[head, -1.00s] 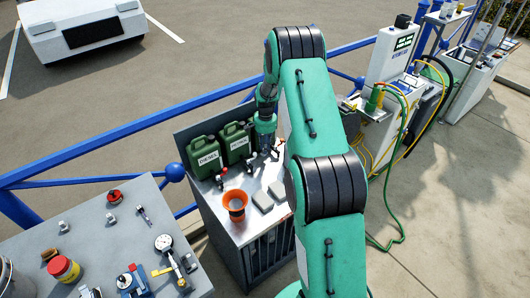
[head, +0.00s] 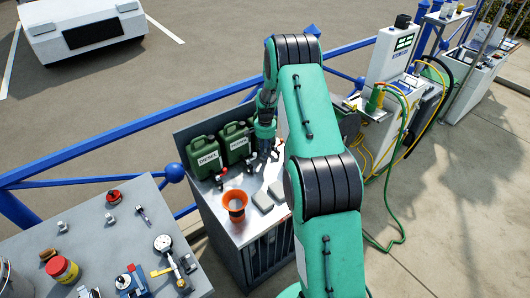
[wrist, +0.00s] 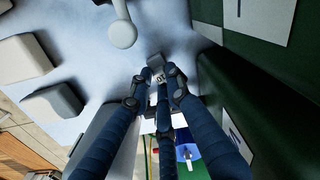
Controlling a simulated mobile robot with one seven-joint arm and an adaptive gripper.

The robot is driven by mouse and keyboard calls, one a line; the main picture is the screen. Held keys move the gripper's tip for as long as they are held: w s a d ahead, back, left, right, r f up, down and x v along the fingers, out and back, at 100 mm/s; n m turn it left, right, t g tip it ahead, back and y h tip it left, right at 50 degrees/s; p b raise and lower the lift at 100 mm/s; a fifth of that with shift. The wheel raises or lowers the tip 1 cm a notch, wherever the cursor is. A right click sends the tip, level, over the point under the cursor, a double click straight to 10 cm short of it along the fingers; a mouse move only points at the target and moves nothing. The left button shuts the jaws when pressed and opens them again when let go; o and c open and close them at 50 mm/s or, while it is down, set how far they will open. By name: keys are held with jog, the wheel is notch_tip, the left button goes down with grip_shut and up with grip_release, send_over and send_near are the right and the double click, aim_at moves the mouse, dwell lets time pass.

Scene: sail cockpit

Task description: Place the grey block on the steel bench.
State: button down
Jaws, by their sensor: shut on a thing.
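The steel bench (head: 228,222) is a cabinet with a shiny top, left of my arm in the head view. Its bare top fills the upper middle of the wrist view (wrist: 85,65). My gripper (wrist: 158,80) points down over the back part of this top, beside a green can. Its dark fingers are closed on a small grey block (wrist: 155,60), which is mostly hidden by the fingertips. I cannot tell whether the block touches the top. In the head view my gripper (head: 268,152) is small and the held block cannot be made out.
A blue railing (head: 90,147) runs behind. A tool table (head: 85,230) is at left.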

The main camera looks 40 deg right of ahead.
jog(key=shift+f, duration=0.1)
jog(key=c, duration=1.6)
grip_release()
jog(key=shift+c, duration=0.2)
notch_tip(320, 180, up, 12)
jog(key=p, duration=0.1)
jog(key=shift+p, duration=0.35)
